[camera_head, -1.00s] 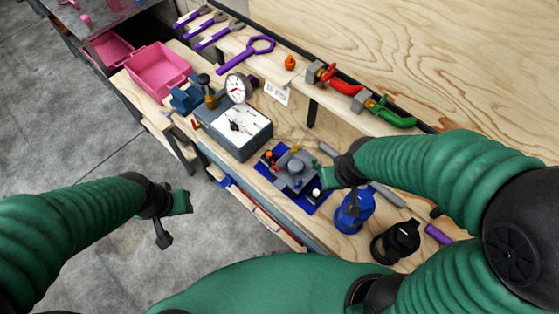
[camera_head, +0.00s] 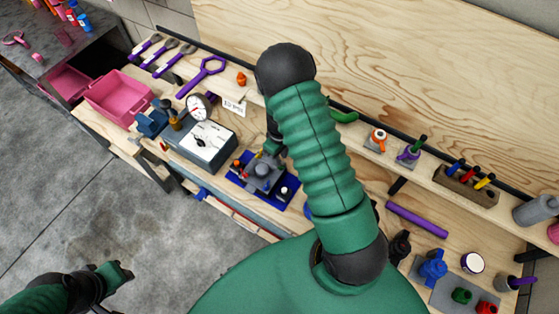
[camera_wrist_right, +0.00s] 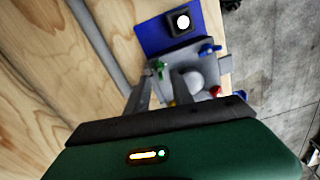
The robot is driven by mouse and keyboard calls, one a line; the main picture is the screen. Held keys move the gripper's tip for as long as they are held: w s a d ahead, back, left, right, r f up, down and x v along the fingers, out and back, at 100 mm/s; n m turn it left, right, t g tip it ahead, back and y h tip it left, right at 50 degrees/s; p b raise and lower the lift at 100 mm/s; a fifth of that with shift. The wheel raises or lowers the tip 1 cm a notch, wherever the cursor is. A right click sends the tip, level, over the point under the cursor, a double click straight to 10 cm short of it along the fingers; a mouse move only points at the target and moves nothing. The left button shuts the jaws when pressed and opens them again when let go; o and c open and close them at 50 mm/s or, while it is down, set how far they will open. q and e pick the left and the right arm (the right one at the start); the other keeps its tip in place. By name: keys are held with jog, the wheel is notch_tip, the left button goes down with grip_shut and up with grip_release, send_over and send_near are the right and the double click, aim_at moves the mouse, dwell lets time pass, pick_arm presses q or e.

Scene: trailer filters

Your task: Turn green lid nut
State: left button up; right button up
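The green lid nut (camera_wrist_right: 159,68) shows in the right wrist view at a corner of a grey lidded device (camera_wrist_right: 205,68) with a round dome. The device (camera_head: 262,178) also shows in the head view, on a blue mat (camera_head: 283,203). My right gripper (camera_wrist_right: 163,80) is open, its two fingers apart close to the green nut in the picture. I cannot tell whether they touch it. In the head view my right gripper (camera_head: 272,148) is above the device and partly hidden by my arm. My left gripper (camera_head: 116,285) is open and empty over the floor at lower left.
Blue, red and yellow nuts sit around the device. A meter box (camera_head: 203,145) with a round gauge (camera_head: 197,108) stands to its left. Pink bins (camera_head: 118,98) are further left. A shelf runs along the back.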

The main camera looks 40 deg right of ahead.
jog(key=f, duration=0.4)
jog(key=shift+d+f, duration=0.2)
jog(key=shift+f, duration=0.2)
jog(key=shift+c, duration=0.5)
jog(key=shift+a, duration=0.1)
grip_shut()
